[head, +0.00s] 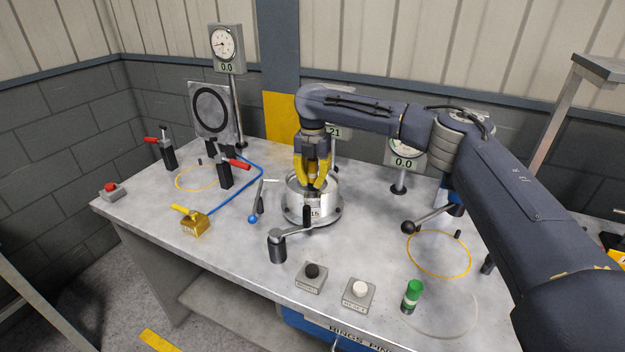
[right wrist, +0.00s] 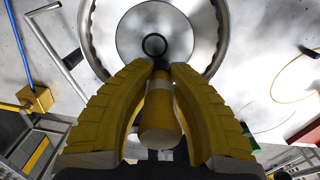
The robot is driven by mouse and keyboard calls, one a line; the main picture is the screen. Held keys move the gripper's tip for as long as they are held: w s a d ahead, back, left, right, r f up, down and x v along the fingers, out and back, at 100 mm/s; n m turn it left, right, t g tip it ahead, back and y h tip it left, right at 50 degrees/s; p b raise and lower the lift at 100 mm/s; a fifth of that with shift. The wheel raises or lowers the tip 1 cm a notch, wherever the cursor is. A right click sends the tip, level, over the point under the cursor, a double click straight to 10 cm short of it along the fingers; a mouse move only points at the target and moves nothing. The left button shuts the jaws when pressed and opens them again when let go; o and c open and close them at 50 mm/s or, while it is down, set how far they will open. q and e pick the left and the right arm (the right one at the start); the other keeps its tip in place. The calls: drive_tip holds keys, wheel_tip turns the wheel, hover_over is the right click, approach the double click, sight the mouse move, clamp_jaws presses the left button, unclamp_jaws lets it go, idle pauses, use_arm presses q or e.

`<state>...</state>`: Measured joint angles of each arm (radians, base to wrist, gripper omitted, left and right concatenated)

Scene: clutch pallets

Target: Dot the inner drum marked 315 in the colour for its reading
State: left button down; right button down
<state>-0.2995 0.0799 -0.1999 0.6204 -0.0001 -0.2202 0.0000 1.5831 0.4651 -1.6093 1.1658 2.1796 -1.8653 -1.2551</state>
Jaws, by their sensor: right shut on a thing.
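The metal drum (head: 300,207) stands on the bench in a round base, with a label whose visible digits read 15. My right gripper (head: 314,184) points down into its open top. In the right wrist view the yellow fingers (right wrist: 160,68) are shut on a yellow marker (right wrist: 158,112) with a pale band. The marker's far end meets or hangs over the dark ring at the drum's centre (right wrist: 127,40); contact cannot be told. A display (head: 336,132) behind my arm shows 21, partly hidden. A green-capped marker (head: 412,292) stands at the front right. My left gripper is out of view.
A lever clamp (head: 278,245) stands close in front of the drum. Two push-button boxes (head: 311,277) (head: 358,293) sit at the front edge. Dial gauges reading 0.0 stand left (head: 226,46) and right (head: 404,160).

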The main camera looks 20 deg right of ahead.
sight(312, 161)
drive_tip(key=shift+f, duration=0.55)
idle(1.1)
drive_tip(key=shift+r, duration=3.55)
drive_tip(key=s+m, duration=0.2)
drive_tip(key=m, duration=0.1)
drive_tip(key=shift+a+f, duration=0.1)
drive_tip(key=shift+f, duration=0.15)
drive_tip(key=s+f+m, duration=0.2)
drive_tip(key=s+m, duration=0.8)
drive_tip(key=m, duration=0.3)
drive_tip(key=s+f+m, duration=0.2)
drive_tip(key=s+m, duration=0.9)
drive_tip(key=m, duration=0.2)
drive_tip(key=shift+s+a+f, duration=0.25)
drive_tip(key=shift+a+f, duration=0.1)
drive_tip(key=shift+f, duration=0.05)
